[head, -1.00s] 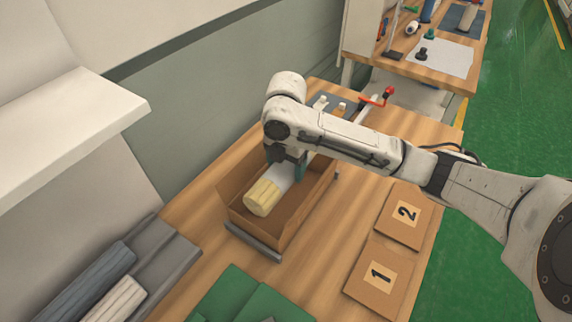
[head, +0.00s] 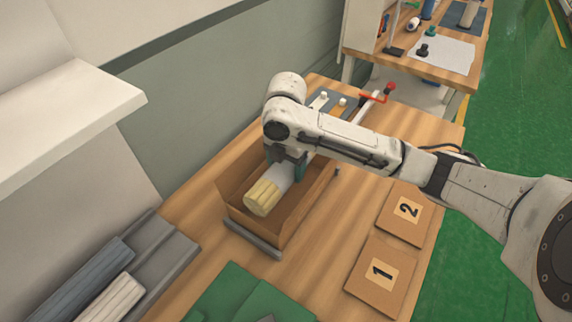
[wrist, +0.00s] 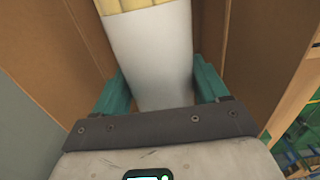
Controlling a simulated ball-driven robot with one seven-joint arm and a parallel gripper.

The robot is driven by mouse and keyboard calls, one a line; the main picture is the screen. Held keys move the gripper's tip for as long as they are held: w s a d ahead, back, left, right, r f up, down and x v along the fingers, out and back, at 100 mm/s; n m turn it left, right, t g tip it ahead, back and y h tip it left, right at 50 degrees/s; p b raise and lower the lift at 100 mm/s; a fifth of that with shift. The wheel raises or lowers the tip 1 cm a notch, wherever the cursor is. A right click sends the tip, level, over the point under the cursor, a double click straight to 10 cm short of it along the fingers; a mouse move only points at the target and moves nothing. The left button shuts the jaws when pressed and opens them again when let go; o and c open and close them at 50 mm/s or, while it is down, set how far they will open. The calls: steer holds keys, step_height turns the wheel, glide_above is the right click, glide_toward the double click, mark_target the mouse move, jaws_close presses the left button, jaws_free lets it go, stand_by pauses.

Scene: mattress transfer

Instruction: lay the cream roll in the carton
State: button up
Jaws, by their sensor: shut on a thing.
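The cream roll (head: 262,196) has a pale yellow ridged end and a smooth white band around its middle. It lies lengthwise inside the open brown carton (head: 283,237). My gripper (head: 286,165) reaches down into the carton and is shut on the roll at the white band. In the wrist view the teal fingers of my gripper (wrist: 164,88) stand on both sides of the white part of the roll (wrist: 150,45), with carton walls (wrist: 50,60) to either side. Whether the roll touches the carton floor is hard to tell. Its far end is hidden by my arm.
Two flat brown boards marked 1 (head: 361,292) and 2 (head: 388,220) lie right of the carton. A grey rack (head: 160,262) with a blue-grey roll (head: 85,280) and a pale roll (head: 108,298) stands at lower left. A red-handled clamp (head: 378,97) sits behind the carton.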

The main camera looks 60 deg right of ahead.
steer(key=shift+f+b, duration=3.3)
steer(key=shift+f, duration=1.15)
steer(key=o, duration=1.3)
step_height(320, 180, up, 11)
steer(key=shift+f+p, duration=0.1)
steer(key=shift+p, duration=0.35)
